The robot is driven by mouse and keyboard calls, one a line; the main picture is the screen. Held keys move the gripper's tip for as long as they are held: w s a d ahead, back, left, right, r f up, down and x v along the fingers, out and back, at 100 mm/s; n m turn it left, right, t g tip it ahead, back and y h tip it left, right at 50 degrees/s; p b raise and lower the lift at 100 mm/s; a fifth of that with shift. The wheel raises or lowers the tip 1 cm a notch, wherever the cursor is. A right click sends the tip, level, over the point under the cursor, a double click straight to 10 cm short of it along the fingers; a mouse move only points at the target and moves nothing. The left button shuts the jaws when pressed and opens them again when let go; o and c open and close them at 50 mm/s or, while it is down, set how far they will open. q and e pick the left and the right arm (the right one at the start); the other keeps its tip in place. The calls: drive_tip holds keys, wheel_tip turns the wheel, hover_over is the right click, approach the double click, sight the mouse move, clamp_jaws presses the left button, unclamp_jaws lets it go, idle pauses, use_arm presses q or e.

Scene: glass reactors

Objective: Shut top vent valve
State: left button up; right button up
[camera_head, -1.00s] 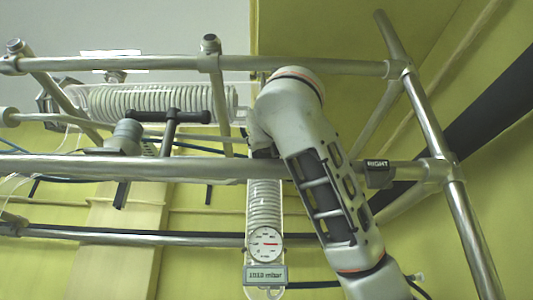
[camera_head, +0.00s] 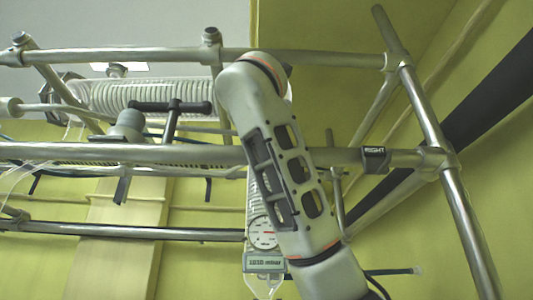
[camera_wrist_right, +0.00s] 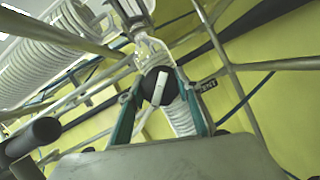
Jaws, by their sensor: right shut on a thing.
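In the right wrist view, the top vent valve (camera_wrist_right: 148,88) shows as a dark round knob with a white bar, at a glass neck. The white bar is slightly tilted from upright in the picture. A small label ending in "ENT" (camera_wrist_right: 208,85) is beside it. My right gripper (camera_wrist_right: 160,80) is shut on the valve, with one teal-edged finger on each side of it. In the head view my right arm hides the valve and the right gripper. My left gripper is in neither view.
Metal rails (camera_head: 200,153) cross in front of the glass coil condenser (camera_head: 140,97). A black T-handle (camera_head: 172,106) is left of my arm. A round gauge (camera_head: 262,232) with a mbar display (camera_head: 264,262) hangs below. A "RIGHT" tag (camera_head: 375,159) is on the rail.

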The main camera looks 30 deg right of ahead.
drive_tip(key=shift+m, duration=0.5)
drive_tip(key=o, duration=1.1)
drive_tip(key=shift+s+a, duration=0.1)
drive_tip(key=v, duration=1.1)
drive_tip(key=shift+s+a+f, duration=0.15)
drive_tip(key=shift+s+a, duration=0.1)
